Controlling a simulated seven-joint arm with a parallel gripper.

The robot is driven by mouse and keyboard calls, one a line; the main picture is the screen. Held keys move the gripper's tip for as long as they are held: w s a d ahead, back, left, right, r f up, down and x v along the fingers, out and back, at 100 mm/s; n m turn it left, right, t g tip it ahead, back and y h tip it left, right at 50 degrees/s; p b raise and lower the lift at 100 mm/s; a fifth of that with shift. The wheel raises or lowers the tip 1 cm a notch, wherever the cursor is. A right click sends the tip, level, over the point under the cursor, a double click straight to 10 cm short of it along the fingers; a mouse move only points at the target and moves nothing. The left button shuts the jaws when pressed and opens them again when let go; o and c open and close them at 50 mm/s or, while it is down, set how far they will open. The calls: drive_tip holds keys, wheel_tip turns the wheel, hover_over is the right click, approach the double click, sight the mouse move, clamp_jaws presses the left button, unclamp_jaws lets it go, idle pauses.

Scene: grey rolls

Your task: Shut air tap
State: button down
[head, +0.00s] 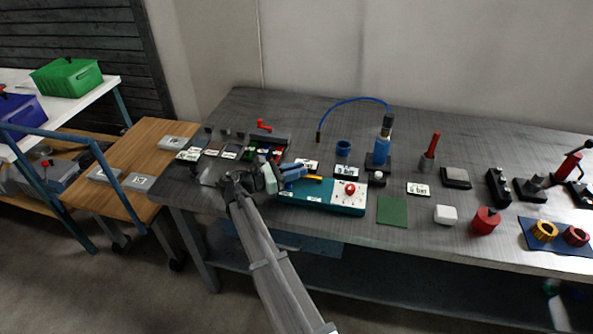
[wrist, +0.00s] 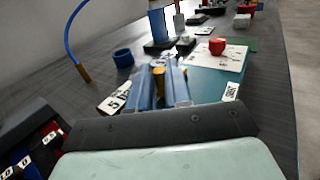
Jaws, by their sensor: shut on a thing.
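The teal box (head: 318,200) lies near the front of the bench, with a white panel and a red knob (head: 350,188) at its right. A yellow lever (head: 315,178), which looks like the tap handle, shows at its back edge. My gripper (head: 299,172) reaches in from the left, its blue fingers over the box. In the wrist view my gripper (wrist: 160,84) is shut on the yellow lever (wrist: 163,73), mostly hidden between the fingers. The teal box (wrist: 206,86) and red knob (wrist: 217,46) lie just beyond. A small label (wrist: 231,91) sits on the box; its word is unclear.
A blue ring (head: 343,147) and a blue bottle-like unit (head: 380,150) with a curved blue hose (head: 345,98) stand behind the box. A green mat (head: 392,212) lies right of it. Small labelled items and a red-handled part (head: 264,126) crowd the left.

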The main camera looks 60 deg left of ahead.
drive_tip(key=shift+d, duration=0.1)
